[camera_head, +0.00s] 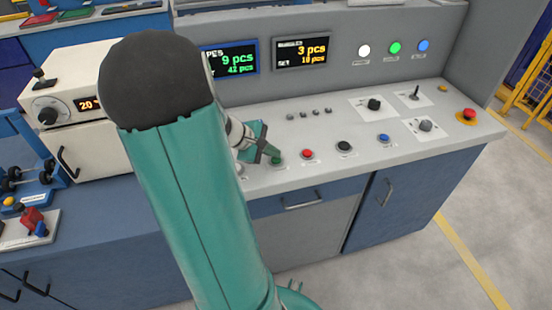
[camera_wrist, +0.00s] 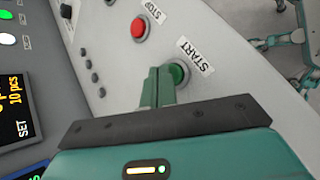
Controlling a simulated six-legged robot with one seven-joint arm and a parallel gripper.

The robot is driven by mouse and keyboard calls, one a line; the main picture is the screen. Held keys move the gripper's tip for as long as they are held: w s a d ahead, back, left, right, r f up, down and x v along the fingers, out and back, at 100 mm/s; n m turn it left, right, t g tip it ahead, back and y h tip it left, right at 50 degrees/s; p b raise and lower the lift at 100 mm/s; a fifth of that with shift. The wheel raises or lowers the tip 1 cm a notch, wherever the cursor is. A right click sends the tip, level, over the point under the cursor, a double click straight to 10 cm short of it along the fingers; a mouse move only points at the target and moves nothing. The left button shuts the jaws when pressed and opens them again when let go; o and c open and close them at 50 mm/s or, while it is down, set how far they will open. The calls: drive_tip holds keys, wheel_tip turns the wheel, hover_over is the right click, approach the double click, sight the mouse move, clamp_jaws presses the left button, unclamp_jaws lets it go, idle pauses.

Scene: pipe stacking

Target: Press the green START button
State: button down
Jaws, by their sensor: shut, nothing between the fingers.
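The green START button (camera_wrist: 177,73) sits on the sloping grey panel, with its START label beside it in the wrist view. It also shows in the head view (camera_head: 277,160), just right of my gripper's tip. My gripper (camera_wrist: 158,76) is shut and empty. In the wrist view its fingertips overlap the near side of the button in the picture. I cannot tell whether they touch it. In the head view my gripper (camera_head: 266,150) is partly hidden behind my teal arm.
The red STOP button (camera_wrist: 139,28) is close by, with black (camera_head: 344,146) and blue (camera_head: 384,138) buttons further right. Small knobs (camera_head: 310,114) lie behind them. A red emergency button (camera_head: 469,114) is at the right end. Two displays (camera_head: 302,52) stand upright at the back.

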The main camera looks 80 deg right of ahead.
sight(272, 160)
drive_tip(key=shift+r, duration=0.45)
drive_tip(key=shift+r, duration=2.5)
drive_tip(key=shift+w, duration=0.1)
